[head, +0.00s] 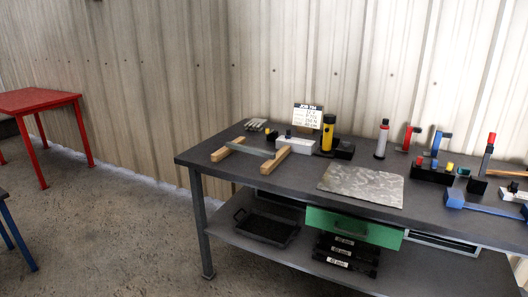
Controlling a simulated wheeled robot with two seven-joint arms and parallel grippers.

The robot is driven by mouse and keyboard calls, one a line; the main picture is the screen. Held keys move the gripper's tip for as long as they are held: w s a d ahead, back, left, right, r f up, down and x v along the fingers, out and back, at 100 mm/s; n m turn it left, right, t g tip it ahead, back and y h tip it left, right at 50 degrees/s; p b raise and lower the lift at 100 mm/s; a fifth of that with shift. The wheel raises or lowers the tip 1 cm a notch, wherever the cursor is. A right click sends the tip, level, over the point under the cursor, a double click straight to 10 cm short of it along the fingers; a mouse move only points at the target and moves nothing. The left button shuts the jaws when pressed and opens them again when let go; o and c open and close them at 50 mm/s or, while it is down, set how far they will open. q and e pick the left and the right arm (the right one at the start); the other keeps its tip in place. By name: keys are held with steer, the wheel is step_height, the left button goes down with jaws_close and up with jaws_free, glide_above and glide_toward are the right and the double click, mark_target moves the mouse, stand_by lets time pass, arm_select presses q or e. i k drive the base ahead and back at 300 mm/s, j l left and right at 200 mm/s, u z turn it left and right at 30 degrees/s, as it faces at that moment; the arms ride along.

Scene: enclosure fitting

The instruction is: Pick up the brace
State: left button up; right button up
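A thin grey metal bar (250,150), which looks like the brace, lies across two wooden blocks on the left part of the grey workbench (300,185). The left block (227,150) and the right block (276,160) stand apart, with the bar bridging the gap between them. Neither of my grippers shows in the head view.
A crumpled-looking metal sheet (361,185) lies at the bench's front middle. A white box (295,146), a yellow-and-black tool (328,132) and a job card (307,116) stand behind the blocks. A green drawer (353,227) hangs below. A red table (38,99) is far left.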

mark_target(270, 155)
steer(key=i+j+z, duration=0.15)
steer(key=z, duration=0.25)
steer(key=i+j+z, duration=0.2)
steer(key=z, duration=0.25)
steer(key=i+j+z, duration=0.1)
steer(key=j, duration=0.3)
steer(key=i+j+z, duration=0.1)
steer(key=i+j, duration=0.15)
steer(key=j, duration=0.15)
steer(key=i+j+z, duration=0.15)
steer(key=j, duration=0.25)
steer(key=i+j+z, duration=0.1)
steer(key=j, duration=0.3)
steer(key=i+j+z, duration=0.1)
steer(key=j, duration=0.35)
steer(key=i+j, duration=0.15)
steer(key=j, duration=0.25)
steer(key=i+j, duration=0.1)
steer(key=j, duration=0.35)
steer(key=i+j, duration=0.15)
steer(key=j, duration=0.25)
